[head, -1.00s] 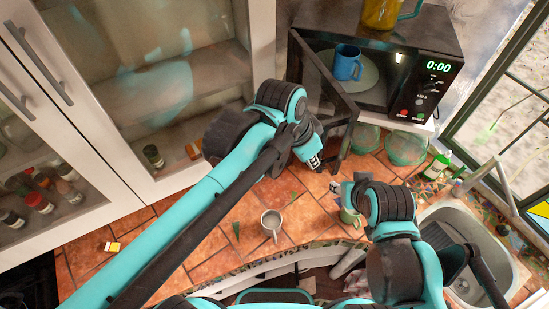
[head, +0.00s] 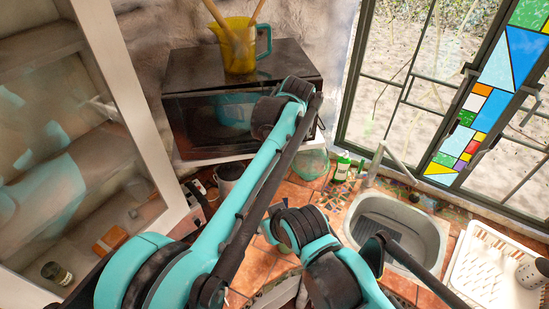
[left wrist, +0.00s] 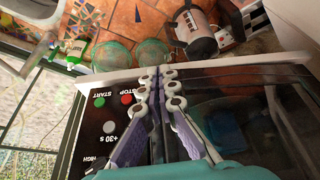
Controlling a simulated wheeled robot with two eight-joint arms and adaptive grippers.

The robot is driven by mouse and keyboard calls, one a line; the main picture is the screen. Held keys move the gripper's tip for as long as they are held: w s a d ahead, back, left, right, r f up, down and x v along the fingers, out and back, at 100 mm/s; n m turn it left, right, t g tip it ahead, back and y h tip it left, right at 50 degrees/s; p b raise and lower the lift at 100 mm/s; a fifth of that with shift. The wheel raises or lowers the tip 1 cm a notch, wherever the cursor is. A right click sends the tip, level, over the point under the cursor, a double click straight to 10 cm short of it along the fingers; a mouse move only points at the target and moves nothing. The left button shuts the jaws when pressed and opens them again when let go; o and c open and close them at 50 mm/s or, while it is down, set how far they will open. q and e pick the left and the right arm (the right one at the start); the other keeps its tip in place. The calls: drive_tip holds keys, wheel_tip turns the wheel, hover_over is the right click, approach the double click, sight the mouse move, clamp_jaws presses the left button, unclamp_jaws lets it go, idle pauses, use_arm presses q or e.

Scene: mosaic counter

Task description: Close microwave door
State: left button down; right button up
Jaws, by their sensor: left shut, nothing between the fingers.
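The black microwave (head: 297,60) stands on a white shelf at the back. Its dark glass door (head: 190,125) lies across the front and looks flush or nearly so; I cannot tell whether it is latched. A blue mug (head: 235,112) shows dimly through the glass. In the left wrist view, upside down, my left gripper (left wrist: 158,80) is shut and empty at the microwave front, between the button panel (left wrist: 110,115) and the door glass (left wrist: 255,120). In the head view my arm hides its fingers. My right gripper (head: 268,228) is low over the counter, its fingers unclear.
A yellow jug (head: 238,45) holding wooden utensils stands on the microwave. Green bowls (head: 311,163) sit under the shelf beside a green bottle (head: 342,165). A sink (head: 395,222) and a white dish rack (head: 492,270) are at right. A glass-fronted cabinet (head: 150,110) stands at left.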

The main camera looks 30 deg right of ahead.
use_arm(q)
drive_tip(key=w+d, duration=0.1)
drive_tip(key=w+n+p, duration=0.1)
drive_tip(key=w, duration=0.1)
drive_tip(key=shift+d+r, duration=0.15)
drive_tip(key=shift+d, duration=0.2)
